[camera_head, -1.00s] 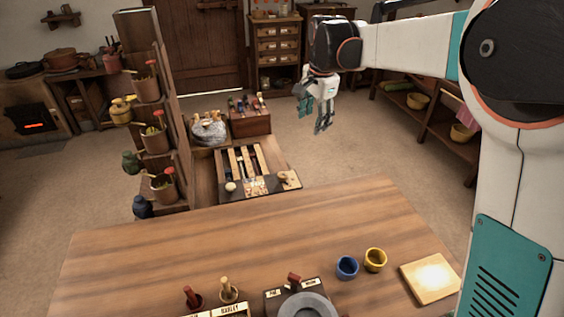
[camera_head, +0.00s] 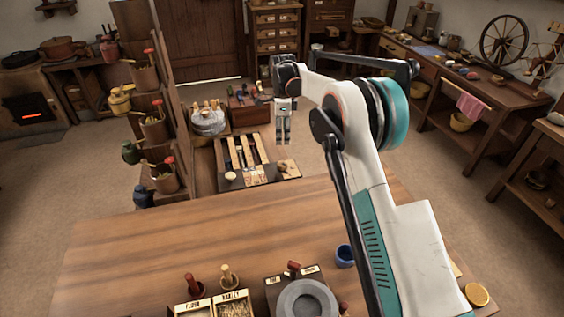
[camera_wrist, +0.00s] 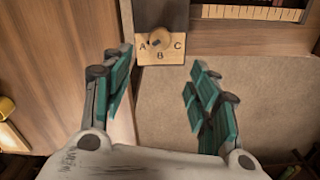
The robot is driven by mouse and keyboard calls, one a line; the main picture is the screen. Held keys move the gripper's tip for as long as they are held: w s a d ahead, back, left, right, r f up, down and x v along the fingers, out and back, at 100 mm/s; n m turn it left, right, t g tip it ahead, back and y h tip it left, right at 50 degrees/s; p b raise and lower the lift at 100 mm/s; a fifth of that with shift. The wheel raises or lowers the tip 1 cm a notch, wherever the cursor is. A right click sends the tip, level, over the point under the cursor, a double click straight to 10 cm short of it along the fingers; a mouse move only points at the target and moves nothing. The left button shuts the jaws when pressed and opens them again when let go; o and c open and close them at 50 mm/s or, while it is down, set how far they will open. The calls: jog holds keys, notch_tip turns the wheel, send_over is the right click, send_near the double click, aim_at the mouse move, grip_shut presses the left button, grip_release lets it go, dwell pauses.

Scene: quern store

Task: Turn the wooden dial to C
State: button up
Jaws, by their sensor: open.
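The wooden dial (camera_wrist: 159,40) is a small round knob on a pale plate (camera_wrist: 175,55) lettered A, B and C, seen at the top centre of the wrist view. A dark mark shows on the knob's lower left, but I cannot tell surely which letter it points to. In the head view the dial (camera_head: 284,167) sits at the right end of a low dark panel beyond the table. My gripper (camera_wrist: 163,62) is open and empty, its teal fingers wide apart, with the dial beyond and between the tips. In the head view my gripper (camera_head: 283,138) hangs pointing down near the dial, apparently above it.
Slotted slides (camera_head: 240,152) and a pale round knob (camera_head: 231,176) share the dial's panel. A shelf of pots (camera_head: 155,130) rises at left.

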aim_at(282, 163)
notch_tip(282, 163, down, 14)
jog(key=b, duration=0.5)
jog(key=shift+a+f, duration=0.1)
jog(key=shift+f, duration=0.1)
jog(key=c, duration=1.1)
